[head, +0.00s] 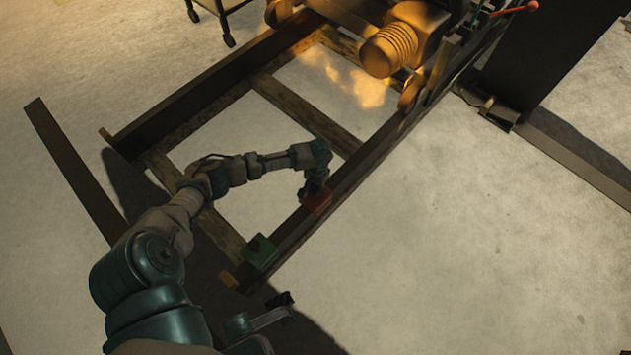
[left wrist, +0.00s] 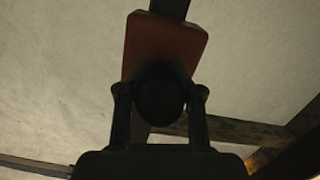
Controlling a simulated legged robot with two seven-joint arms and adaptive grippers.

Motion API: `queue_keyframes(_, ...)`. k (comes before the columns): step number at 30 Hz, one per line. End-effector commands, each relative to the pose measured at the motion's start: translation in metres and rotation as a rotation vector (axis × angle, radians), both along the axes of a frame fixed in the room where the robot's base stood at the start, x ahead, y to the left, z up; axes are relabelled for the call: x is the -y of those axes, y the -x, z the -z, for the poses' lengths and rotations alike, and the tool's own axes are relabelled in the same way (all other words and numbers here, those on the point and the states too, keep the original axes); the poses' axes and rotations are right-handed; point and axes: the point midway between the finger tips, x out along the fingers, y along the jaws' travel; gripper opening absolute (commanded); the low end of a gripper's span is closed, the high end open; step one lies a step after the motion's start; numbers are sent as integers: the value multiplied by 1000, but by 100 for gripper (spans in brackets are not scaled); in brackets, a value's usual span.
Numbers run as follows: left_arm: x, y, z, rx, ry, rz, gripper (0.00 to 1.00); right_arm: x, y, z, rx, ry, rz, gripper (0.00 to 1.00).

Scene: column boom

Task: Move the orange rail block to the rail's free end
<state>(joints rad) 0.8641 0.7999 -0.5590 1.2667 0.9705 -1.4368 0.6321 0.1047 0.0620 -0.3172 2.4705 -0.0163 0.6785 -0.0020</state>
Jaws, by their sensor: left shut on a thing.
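The orange rail block (head: 317,200), reddish in this light, sits on the long dark rail (head: 352,172), the right-hand beam of a floor frame. My left gripper (head: 314,187) reaches down onto it from above and is shut on it. In the left wrist view the block (left wrist: 165,42) shows at the fingertips of the gripper (left wrist: 160,92), with the rail passing beneath it. The fingers' exact contact is dark and partly hidden.
A green block (head: 261,252) sits by the rail between the orange block and the free end. Machinery with a ribbed yellow cylinder (head: 388,50) stands at the rail's far end. Crossbeams (head: 300,112) join the frame's sides. Bare floor (head: 450,250) lies to the right.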

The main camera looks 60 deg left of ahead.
Motion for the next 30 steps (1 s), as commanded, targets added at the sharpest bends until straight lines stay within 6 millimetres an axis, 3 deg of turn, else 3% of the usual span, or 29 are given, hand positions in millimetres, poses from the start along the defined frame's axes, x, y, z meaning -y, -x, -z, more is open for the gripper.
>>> queue_keyframes(2, 0, -1, -2, 4, 0, 0, 0, 0, 0, -1, 1, 0, 0, 40)
queue_keyframes(3, 0, -1, -2, 4, 0, 0, 38, 0, 0, -1, 1, 0, 0, 40)
queue_keyframes(6, 0, -1, -2, 3, -1, 0, 63, 0, 0, -1, 1, 0, 0, 40)
queue_keyframes(15, 0, 0, 1, -2, 0, 0, 65, -1, -3, 1, -4, 1, 0, 40)
queue_keyframes(19, -1, -1, -8, 0, 0, 1, 65, -1, 0, 0, 0, 0, 0, 40)
queue_keyframes(30, -6, -11, -85, 4, 0, 1, 65, 0, 0, 0, -1, 0, 0, 40)
